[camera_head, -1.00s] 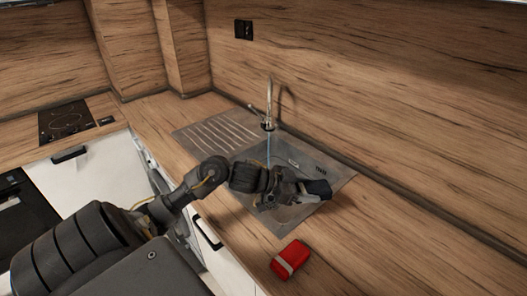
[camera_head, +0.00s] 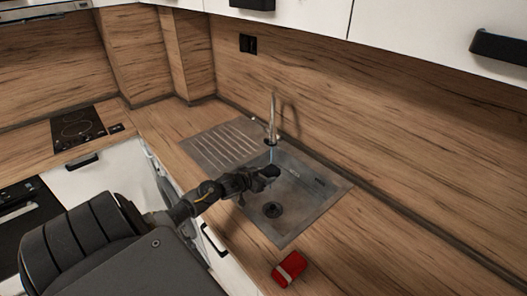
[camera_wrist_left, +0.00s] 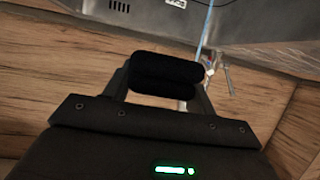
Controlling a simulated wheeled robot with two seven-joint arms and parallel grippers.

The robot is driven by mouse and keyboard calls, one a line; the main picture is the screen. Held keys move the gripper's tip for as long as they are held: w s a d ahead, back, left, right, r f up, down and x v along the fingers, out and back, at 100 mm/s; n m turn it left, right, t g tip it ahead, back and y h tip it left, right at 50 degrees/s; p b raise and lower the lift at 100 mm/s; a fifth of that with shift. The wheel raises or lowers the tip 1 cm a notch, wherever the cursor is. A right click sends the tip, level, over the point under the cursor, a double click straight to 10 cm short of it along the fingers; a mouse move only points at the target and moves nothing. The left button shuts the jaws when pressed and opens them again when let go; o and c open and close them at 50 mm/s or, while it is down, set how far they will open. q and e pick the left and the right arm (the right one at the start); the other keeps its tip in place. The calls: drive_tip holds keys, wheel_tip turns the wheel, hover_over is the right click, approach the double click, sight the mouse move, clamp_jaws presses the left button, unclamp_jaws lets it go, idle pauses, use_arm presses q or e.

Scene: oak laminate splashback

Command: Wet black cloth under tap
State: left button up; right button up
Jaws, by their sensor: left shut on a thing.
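My left gripper (camera_head: 262,173) reaches over the sink, just in front of the tap (camera_head: 272,122). It is shut on the black cloth (camera_head: 270,170), a dark roll between the fingers in the left wrist view (camera_wrist_left: 165,75). The tap also shows in the wrist view (camera_wrist_left: 226,80), right of the cloth. A thin bluish water stream (camera_wrist_left: 207,30) runs there beside the cloth; I cannot tell if it touches it. The steel sink (camera_head: 300,212) has its drain uncovered to view. My right gripper is not in view.
A red item with a pale band (camera_head: 289,269) lies on the counter at the sink's near side. The ribbed drainboard (camera_head: 222,145) left of the tap is empty. A hob (camera_head: 77,128) is at the far left. Wall cabinets (camera_head: 310,14) hang above.

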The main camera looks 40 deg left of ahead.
use_arm(q)
drive_tip(key=shift+w+a+f+b, duration=0.2)
drive_tip(key=shift+w+a+b, duration=0.2)
drive_tip(key=shift+w+a, duration=0.15)
drive_tip(key=w+a+f+b, duration=0.2)
drive_tip(key=w+a+b, duration=0.6)
drive_tip(key=b, duration=0.4)
drive_tip(key=shift+w+f, duration=0.15)
drive_tip(key=shift+w, duration=0.4)
drive_tip(key=s+d+p, duration=0.5)
drive_tip(key=s+p, duration=0.1)
drive_tip(key=p, duration=0.2)
drive_tip(key=shift+d, duration=0.2)
idle(0.4)
